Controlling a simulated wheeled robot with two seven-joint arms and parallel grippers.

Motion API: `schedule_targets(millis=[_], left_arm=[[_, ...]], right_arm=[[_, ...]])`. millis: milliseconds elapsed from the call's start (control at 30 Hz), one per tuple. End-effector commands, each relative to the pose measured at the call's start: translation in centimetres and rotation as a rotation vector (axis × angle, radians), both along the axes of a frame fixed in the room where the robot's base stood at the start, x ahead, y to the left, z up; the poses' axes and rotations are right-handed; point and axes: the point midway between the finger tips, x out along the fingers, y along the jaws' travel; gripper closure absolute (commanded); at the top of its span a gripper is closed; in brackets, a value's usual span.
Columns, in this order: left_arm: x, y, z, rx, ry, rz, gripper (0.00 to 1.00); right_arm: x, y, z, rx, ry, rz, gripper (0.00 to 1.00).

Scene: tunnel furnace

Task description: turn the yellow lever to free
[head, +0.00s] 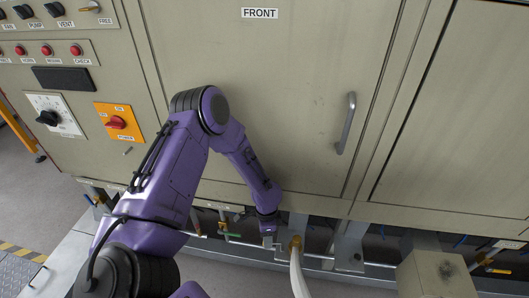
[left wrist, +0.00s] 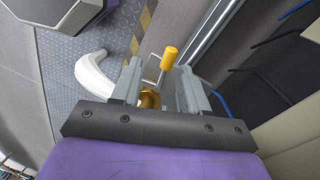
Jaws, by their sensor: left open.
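The yellow lever (left wrist: 170,57) shows in the left wrist view as a yellow grip on a thin bent metal rod, above a brass fitting (left wrist: 148,98). In that view it lies in the gap between the fingers of my left gripper (left wrist: 160,78), which are apart on either side. I cannot tell whether either finger touches it. In the head view my left gripper (head: 268,238) is low under the cabinet front, just left of a brass fitting (head: 295,243) with a white hose. The yellow grip is not clear there. My right gripper is not in view.
The cabinet door (head: 270,80) has a vertical metal handle (head: 347,123). A control panel at upper left has knobs, red buttons, an orange switch plate (head: 119,122) and a FREE label (head: 105,21). Pipes and valves run below; a beige box (head: 437,273) stands at lower right.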

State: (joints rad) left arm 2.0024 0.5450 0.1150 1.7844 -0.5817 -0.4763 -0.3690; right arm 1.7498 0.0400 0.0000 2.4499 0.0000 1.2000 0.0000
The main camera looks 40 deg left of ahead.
Motion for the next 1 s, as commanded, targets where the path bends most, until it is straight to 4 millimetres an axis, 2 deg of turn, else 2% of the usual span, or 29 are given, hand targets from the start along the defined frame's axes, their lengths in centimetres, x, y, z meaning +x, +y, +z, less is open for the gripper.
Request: schedule_targets(millis=[33,233,500,700,1000], left_arm=[[-1.0,-0.8,1.5,-0.001,0.003,-0.007,0.56],[-4.1,-3.0,6.0,0.001,0.003,-0.007,0.56],[-9.4,-7.0,8.5,0.003,0.006,-0.005,0.56],[-10.9,-8.2,9.3,0.001,0.004,-0.004,0.56],[-11.1,-8.4,9.4,0.000,0.005,-0.003,0.56]], right_arm=[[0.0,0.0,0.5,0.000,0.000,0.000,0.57],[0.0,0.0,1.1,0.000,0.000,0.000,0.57],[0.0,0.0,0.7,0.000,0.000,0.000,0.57],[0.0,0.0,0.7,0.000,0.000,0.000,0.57],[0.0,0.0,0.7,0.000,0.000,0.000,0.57]])
